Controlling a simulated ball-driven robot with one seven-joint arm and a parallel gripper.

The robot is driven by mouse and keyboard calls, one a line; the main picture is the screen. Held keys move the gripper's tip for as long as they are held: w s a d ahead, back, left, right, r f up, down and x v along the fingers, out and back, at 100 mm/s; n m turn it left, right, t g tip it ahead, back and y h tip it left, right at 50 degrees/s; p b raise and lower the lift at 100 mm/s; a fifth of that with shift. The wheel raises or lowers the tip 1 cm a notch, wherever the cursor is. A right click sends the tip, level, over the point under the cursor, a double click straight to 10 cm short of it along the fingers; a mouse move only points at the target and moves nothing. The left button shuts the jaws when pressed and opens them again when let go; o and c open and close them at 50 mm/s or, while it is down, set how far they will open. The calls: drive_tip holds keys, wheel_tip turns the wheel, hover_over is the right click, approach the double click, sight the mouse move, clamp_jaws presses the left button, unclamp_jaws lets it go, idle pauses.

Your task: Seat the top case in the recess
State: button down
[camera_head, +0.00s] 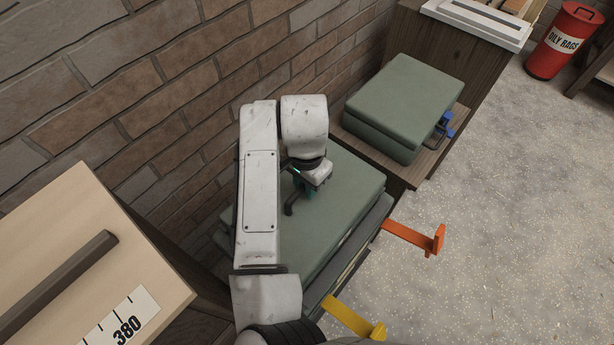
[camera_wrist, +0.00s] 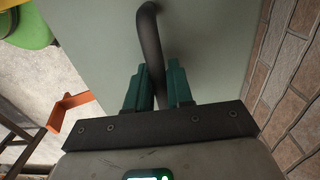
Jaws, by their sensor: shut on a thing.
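A large sage-green case (camera_head: 352,190) lies flat beside the brick wall, under my arm. My gripper (camera_head: 297,203) is at the middle of its top. In the wrist view, the teal fingers of my gripper (camera_wrist: 160,92) are shut on a dark curved handle (camera_wrist: 150,40), with the case's green top (camera_wrist: 215,45) around it. Darker layers (camera_head: 350,252) show below the case's front edge. I cannot tell whether the case touches them. No recess is clearly visible; my arm and the case hide that area.
A second green case (camera_head: 405,92) with a blue latch (camera_head: 445,122) sits on a wooden unit (camera_head: 437,155). An orange bracket (camera_head: 412,236) and a yellow bracket (camera_head: 352,318) jut out at the front. A pale cabinet marked 380 (camera_head: 95,240) stands left. Speckled floor is clear at right.

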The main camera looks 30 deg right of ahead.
drive_tip(key=shift+f, duration=0.1)
drive_tip(key=c, duration=1)
unclamp_jaws()
wheel_tip(320, 180, up, 12)
drive_tip(key=p, duration=0.1)
